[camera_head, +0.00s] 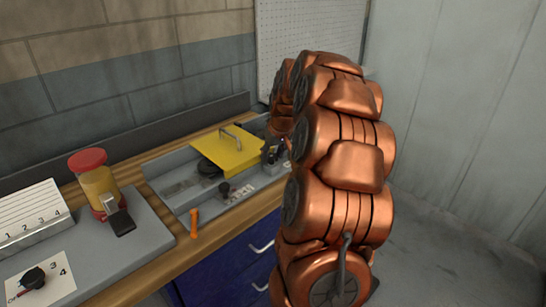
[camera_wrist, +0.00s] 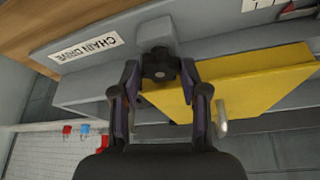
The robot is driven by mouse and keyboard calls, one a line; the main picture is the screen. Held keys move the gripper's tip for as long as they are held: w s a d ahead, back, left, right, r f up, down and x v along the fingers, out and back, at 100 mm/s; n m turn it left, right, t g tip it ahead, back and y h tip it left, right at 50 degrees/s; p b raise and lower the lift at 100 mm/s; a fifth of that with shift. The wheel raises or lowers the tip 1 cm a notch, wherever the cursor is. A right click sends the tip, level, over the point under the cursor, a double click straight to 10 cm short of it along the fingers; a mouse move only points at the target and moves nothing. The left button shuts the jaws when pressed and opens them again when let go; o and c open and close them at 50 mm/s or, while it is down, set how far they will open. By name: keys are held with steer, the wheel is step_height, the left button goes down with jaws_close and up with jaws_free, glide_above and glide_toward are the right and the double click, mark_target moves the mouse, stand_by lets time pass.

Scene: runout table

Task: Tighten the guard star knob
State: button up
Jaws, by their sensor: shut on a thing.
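The black star knob (camera_wrist: 160,66) is in the upper middle of the wrist view, in front of a grey block beside the yellow guard (camera_wrist: 250,85). My gripper (camera_wrist: 160,75) has one finger on each side of the knob and is shut on it. In the head view the yellow guard (camera_head: 229,150) lies flat in the grey tray-like unit, with a metal handle on top. My gripper (camera_head: 275,150) is at the guard's right edge there, and the knob is hidden behind it and my copper arm.
A "CHAIN DRIVE" label (camera_wrist: 87,46) is on the grey unit. A wall and pegboard (camera_head: 310,35) rise behind.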

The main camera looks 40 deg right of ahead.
stand_by(0.4)
steer(key=o, duration=1.1)
steer(key=shift+r, duration=0.1)
